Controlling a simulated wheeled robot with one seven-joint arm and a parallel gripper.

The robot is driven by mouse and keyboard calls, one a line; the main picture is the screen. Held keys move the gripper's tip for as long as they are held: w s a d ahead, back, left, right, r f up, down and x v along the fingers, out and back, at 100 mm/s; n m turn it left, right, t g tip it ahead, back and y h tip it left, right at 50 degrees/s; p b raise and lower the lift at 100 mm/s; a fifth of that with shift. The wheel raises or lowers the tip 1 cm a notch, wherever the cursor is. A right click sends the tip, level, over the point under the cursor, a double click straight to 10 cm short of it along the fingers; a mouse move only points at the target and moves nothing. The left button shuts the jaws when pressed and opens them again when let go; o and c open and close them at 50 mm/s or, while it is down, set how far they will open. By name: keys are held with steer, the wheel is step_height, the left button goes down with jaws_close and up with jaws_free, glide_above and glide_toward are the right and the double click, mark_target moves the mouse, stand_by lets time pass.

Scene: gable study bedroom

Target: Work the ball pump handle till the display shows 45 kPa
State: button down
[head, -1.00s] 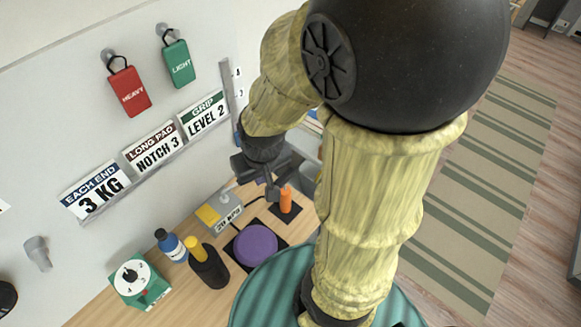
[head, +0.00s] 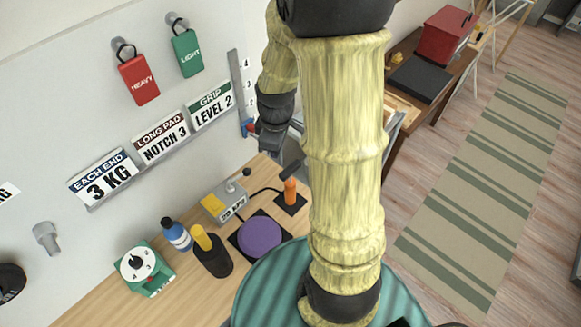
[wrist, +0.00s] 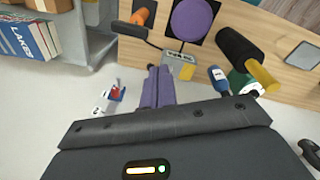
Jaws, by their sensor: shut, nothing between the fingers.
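The ball pump is an orange cylinder (head: 290,190) on a black square mat on the wooden bench, with a dark bar handle (head: 291,171) at its top. A dark hose runs from it to a grey and yellow box (head: 225,201), whose display appears to read 20 kPa, though the text is small. In the wrist view the box (wrist: 178,62) and the orange cylinder (wrist: 139,16) show near the top. My gripper (head: 272,148) is shut and empty, in the air near the wall, apart from the pump. Its closed fingers (wrist: 158,86) show in the wrist view.
A slider rail (head: 238,92) is on the wall beside my gripper.

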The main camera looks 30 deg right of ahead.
mark_target(291, 167)
steer(key=w+d+f+n+g+y, duration=0.1)
steer(key=w+d+f+n, duration=0.4)
steer(key=d+f+n, duration=0.3)
steer(key=n, duration=0.3)
steer(key=shift+w+f, duration=0.15)
steer(key=shift+f, duration=0.05)
steer(key=shift+d, duration=0.1)
steer(key=f+b, duration=0.1)
steer(key=f, duration=0.1)
steer(key=f+b, duration=0.4)
steer(key=f, duration=0.1)
steer(key=shift+a, duration=0.35)
